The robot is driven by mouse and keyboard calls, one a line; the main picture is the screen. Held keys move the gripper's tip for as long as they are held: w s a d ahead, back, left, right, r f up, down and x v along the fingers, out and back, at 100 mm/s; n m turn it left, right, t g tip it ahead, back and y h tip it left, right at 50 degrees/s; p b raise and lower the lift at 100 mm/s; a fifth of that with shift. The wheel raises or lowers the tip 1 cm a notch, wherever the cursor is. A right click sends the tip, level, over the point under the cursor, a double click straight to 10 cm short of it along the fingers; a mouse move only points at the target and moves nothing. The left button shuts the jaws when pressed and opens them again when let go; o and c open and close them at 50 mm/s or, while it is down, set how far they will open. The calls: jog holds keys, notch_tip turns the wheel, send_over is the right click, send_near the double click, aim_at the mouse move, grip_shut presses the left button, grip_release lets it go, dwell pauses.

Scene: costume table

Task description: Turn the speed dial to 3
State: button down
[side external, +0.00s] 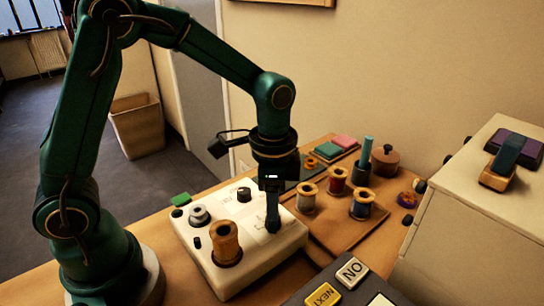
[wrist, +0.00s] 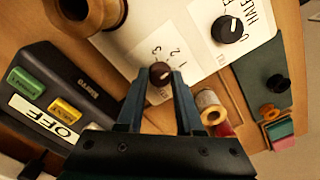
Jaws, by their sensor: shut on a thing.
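The speed dial (wrist: 160,73) is a small dark brown knob on the white panel (wrist: 125,55), with printed digits beside it in the wrist view. My gripper (wrist: 160,78) has a finger on each side of the dial and is shut on it. A light mark shows on the knob, but I cannot tell which number it points to. In the side view my gripper (side external: 272,226) reaches down to the right part of the cream machine (side external: 275,245). The dial is hidden there by the fingers.
A black knob (wrist: 228,28) marked HALF sits near the dial. A wooden spool (side external: 226,240) and a grey knob (side external: 199,215) stand on the machine. Thread spools (side external: 306,196) stand close on the right. A dark button box (wrist: 60,95) lies beside the machine.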

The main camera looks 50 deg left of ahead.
jog(key=n, duration=0.6)
jog(key=shift+n, duration=0.3)
jog(key=n, duration=0.6)
dwell(0.4)
jog(key=c, duration=0.6)
grip_release()
jog(key=shift+o, duration=0.2)
jog(key=shift+r, duration=2.6)
